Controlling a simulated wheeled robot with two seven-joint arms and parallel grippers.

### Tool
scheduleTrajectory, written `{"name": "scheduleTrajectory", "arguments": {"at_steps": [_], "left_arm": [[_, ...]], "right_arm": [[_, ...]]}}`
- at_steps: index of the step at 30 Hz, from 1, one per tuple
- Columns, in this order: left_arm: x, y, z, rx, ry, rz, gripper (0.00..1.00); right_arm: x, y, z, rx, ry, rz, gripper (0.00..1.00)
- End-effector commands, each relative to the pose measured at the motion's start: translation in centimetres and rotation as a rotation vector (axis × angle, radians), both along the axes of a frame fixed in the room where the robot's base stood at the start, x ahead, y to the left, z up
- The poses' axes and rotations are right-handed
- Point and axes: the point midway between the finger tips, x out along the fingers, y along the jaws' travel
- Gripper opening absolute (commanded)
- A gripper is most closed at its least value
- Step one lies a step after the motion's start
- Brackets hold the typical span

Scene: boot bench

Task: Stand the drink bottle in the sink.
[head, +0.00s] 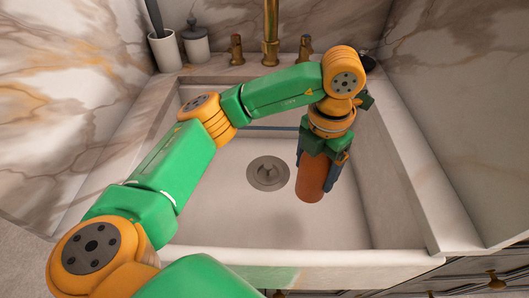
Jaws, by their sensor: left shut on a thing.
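The drink bottle (312,182) is a reddish-brown cylinder in the right half of the sink basin. My left gripper (324,160) points down and is shut on its upper part, with fingers on either side. The bottle looks upright. Whether its base touches the sink floor I cannot tell. The sink (220,215) is a pale stone basin with a round metal drain (268,173) to the left of the bottle. The bottle's top is hidden by the gripper. My right gripper is not in view.
A brass faucet (270,35) with two handles stands behind the sink. A white cup (165,52) with a dark item and a lidded grey jar (196,46) stand at the back left. A dark object (368,62) is at the back right. The basin floor around the drain is clear.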

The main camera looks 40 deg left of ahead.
Motion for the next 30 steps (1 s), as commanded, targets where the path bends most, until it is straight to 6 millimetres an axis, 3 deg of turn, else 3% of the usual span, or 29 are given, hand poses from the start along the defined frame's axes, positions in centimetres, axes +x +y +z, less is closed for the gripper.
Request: {"name": "scheduleTrajectory", "arguments": {"at_steps": [1,3,7,12,20,30], "left_arm": [[0.2,-0.2,-2.7,0.001,0.001,0.100,0.23],[0.4,-0.3,-3.7,0.003,0.002,0.225,0.23],[0.6,-0.4,-5.5,0.007,0.005,0.339,0.23],[0.5,-0.4,-9.3,0.007,0.005,0.349,0.23],[0.5,-0.3,-13.5,0.007,0.005,0.347,0.23],[0.6,-0.4,-14.2,0.006,0.001,0.345,0.23]], "right_arm": [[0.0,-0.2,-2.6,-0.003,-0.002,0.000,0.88],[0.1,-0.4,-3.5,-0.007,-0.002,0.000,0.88],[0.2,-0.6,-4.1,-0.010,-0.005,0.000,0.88],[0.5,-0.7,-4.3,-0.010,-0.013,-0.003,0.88],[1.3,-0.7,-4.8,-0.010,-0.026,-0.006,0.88],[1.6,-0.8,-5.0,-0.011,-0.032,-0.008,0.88]]}}
